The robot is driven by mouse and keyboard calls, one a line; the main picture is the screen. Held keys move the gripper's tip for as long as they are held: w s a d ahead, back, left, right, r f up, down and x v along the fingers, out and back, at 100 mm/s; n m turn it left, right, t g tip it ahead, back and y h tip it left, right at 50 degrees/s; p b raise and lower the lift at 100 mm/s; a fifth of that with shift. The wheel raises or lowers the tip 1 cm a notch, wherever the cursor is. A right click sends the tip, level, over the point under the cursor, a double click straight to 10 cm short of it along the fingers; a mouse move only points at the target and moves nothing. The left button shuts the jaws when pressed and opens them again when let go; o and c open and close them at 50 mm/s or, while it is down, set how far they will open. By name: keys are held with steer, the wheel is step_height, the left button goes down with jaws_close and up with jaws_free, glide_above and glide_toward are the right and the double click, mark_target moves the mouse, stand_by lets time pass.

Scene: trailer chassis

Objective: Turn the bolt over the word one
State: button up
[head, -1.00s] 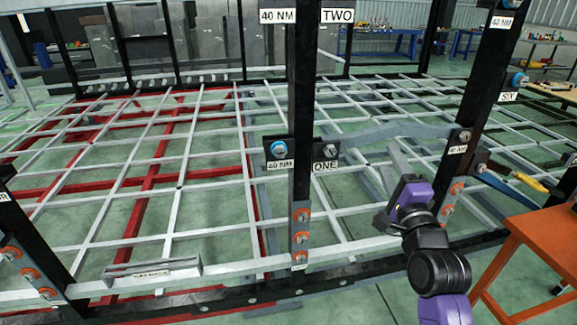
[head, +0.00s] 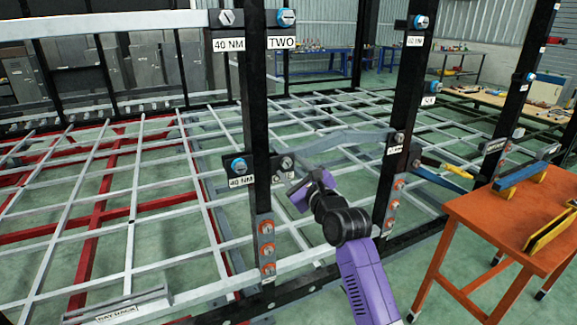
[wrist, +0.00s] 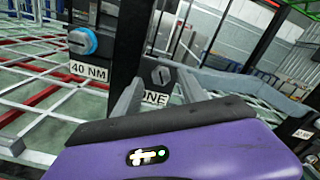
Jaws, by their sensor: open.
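The bolt over the word ONE is a silver slotted head on a black plate, in the head view (head: 287,163) and the wrist view (wrist: 161,76). The ONE label (wrist: 155,99) is just below it, partly hidden by my gripper in the head view. My gripper (wrist: 158,84) is open and empty, its two grey fingers to either side of the bolt in the wrist view. I cannot tell whether they touch it or are still short of it. In the head view my gripper (head: 297,185) is just below and right of the bolt.
A blue bolt (wrist: 82,41) over a 40 NM label sits left of the black post (head: 258,130). Another black post (head: 400,130) and a grey bar (head: 340,142) are to the right. An orange table (head: 500,215) with tools stands at the right.

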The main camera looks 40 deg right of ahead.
mark_target(286, 163)
steer(key=shift+x, duration=1.25)
jaws_close()
